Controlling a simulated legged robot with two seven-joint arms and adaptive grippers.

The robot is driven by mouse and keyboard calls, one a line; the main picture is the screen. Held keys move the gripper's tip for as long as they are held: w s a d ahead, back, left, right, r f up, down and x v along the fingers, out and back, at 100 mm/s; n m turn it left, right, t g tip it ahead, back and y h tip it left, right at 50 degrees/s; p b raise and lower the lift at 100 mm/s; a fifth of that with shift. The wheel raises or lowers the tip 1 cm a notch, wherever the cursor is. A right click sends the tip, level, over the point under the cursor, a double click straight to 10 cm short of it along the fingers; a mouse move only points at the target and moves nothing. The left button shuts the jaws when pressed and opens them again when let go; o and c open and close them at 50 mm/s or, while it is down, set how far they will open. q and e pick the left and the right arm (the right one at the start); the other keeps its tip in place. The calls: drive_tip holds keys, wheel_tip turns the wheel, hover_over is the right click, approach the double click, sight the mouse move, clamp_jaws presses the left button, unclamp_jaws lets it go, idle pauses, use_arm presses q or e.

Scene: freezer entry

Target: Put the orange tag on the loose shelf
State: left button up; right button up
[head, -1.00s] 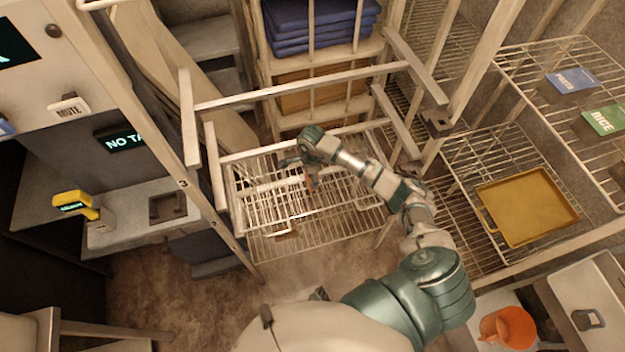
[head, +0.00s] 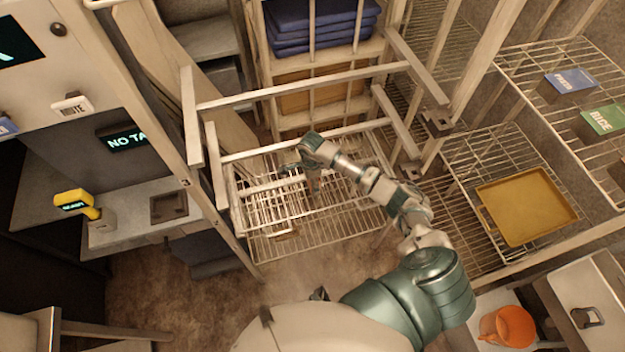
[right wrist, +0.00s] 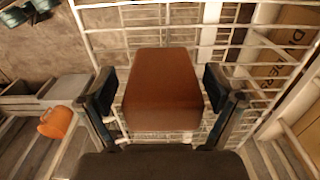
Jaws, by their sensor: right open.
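The orange tag (right wrist: 163,88) shows in the right wrist view as a brownish-orange block between the two fingers of my right gripper (right wrist: 158,92). Gaps show between the block and both fingers, so the gripper is open around it. In the head view, my right gripper (head: 300,168) is over a pale wire shelf (head: 345,222) inside the railed frame, and the tag (head: 313,184) is a small reddish patch below it. Wire bars also show behind the tag in the wrist view. I cannot tell whether the tag touches the wires. My left gripper is not in view.
Pale rails (head: 300,88) cross above the wire shelf. To the right, a yellow tray (head: 527,205) lies on a wire rack, with labelled boxes (head: 571,82) beyond. An orange bucket (head: 508,326) is at lower right. A yellow handheld device (head: 74,202) stands on the left counter.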

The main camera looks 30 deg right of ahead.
drive_tip(key=r, duration=0.7)
drive_tip(key=shift+d+r, duration=0.1)
drive_tip(key=shift+d, duration=0.3)
drive_tip(key=shift+a, duration=0.35)
